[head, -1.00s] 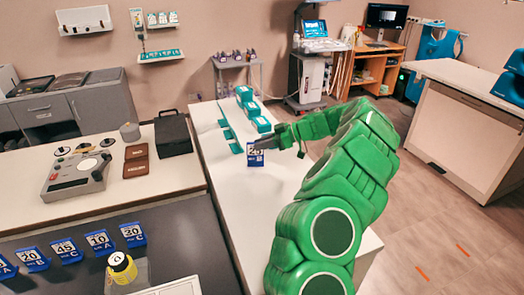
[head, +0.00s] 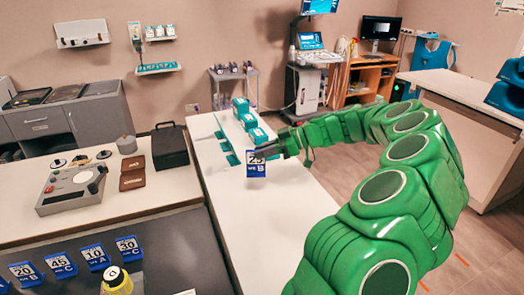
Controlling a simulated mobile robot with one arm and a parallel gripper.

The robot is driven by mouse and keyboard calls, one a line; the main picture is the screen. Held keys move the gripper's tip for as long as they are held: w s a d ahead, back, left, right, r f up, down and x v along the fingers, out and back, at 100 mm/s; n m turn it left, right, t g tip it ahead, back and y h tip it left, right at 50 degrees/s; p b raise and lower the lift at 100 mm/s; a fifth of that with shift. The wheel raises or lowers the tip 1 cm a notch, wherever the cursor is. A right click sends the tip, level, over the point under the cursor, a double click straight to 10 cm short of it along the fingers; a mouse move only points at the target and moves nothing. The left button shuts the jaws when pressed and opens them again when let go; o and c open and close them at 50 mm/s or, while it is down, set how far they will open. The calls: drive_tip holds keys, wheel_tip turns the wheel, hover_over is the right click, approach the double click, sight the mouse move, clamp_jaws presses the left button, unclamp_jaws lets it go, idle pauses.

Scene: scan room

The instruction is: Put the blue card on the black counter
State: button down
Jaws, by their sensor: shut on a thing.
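The blue card (head: 257,170), with a white panel reading 25 and a letter B, hangs upright from my gripper (head: 272,148). My gripper is shut on the card's top edge; the fingertips are small and partly hidden. The card is in front of the long white counter in the picture; I cannot tell its exact height above it. The black counter (head: 190,250) is at the lower left.
Teal-and-white boxes (head: 246,118) stand at the far end of the white counter (head: 217,190). The black counter's right part is bare.

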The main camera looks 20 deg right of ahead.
drive_tip(key=shift+s+a+r, duration=0.55)
drive_tip(key=shift+s+r, duration=0.45)
drive_tip(key=shift+s, duration=1.4)
drive_tip(key=s+a+f+n+g, duration=0.1)
drive_tip(key=s+a+f, duration=0.2)
drive_tip(key=a, duration=0.7)
drive_tip(key=s+a+f+n+g+y, duration=0.1)
drive_tip(key=s+a+f+n+g, duration=0.15)
drive_tip(key=a, duration=0.75)
drive_tip(key=s+a+f+n+g, duration=0.1)
drive_tip(key=s+a+f, duration=0.3)
drive_tip(key=a, duration=0.7)
drive_tip(key=shift+m, duration=0.25)
drive_tip(key=shift+w+a+f, duration=0.7)
drive_tip(key=shift+w+f, duration=1.5)
drive_tip(key=shift+w, duration=0.1)
drive_tip(key=shift+w+a+f, duration=0.75)
drive_tip(key=shift+w+f, duration=1.4)
drive_tip(key=shift+w, duration=0.1)
drive_tip(key=shift+w+a+f, duration=0.7)
drive_tip(key=shift+w+f, duration=1.5)
drive_tip(key=shift+w, duration=0.1)
drive_tip(key=shift+f, duration=0.1)
drive_tip(key=c, duration=1.1)
unclamp_jaws()
